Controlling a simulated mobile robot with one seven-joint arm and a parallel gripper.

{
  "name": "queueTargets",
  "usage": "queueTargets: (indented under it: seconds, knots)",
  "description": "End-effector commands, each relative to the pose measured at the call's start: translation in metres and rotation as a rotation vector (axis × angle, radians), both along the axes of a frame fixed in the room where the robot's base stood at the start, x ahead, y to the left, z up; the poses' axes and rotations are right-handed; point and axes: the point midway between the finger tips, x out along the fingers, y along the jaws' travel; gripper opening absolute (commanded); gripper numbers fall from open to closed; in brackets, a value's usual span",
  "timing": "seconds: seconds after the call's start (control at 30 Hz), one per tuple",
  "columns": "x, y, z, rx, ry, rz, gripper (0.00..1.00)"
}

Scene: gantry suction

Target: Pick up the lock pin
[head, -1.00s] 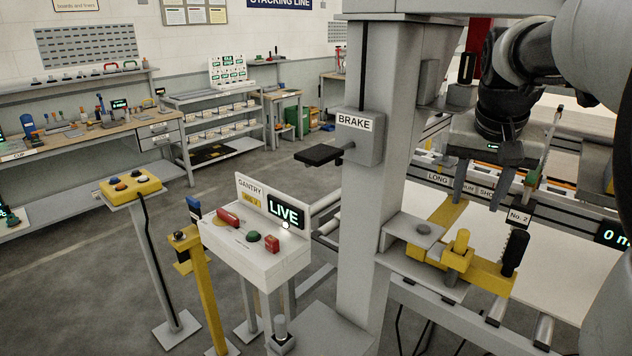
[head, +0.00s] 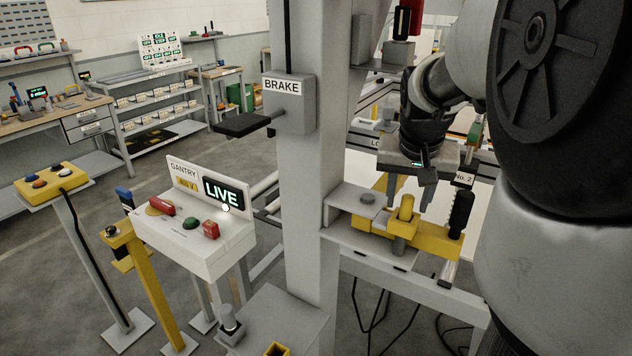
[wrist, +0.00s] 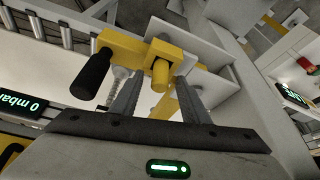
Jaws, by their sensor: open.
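The lock pin appears to be the upright yellow round pin (head: 406,207) in the yellow latch bar (head: 440,243) on the gantry column's grey bracket. My gripper (head: 409,199) is open, pointing down, with its fingers around or just above the pin's top in the head view. In the wrist view the yellow pin (wrist: 160,74) shows between the tips of my two fingers (wrist: 160,80). I cannot tell whether either finger touches it. The latch bar's black handle (wrist: 93,75) is left of the pin in the wrist view.
The grey gantry column (head: 308,190) with its BRAKE box (head: 290,105) stands left of my gripper. A white control console (head: 195,240) reading LIVE stands further left. The black handle (head: 461,213) rises close to the right of my gripper.

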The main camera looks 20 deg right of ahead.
Motion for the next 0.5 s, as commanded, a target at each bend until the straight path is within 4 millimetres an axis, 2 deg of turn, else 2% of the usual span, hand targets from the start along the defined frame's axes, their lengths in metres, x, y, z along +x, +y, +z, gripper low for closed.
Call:
queueTargets:
  seconds: [0.03, 0.23, 0.5]
  knots:
    - [-0.0006, 0.0, -0.0051, -0.001, -0.002, 0.0, 0.42]
    - [-0.0006, 0.0001, -0.0028, -0.002, -0.003, 0.0, 0.42]
    - [-0.0006, -0.0001, -0.003, -0.001, -0.002, -0.001, 0.0]
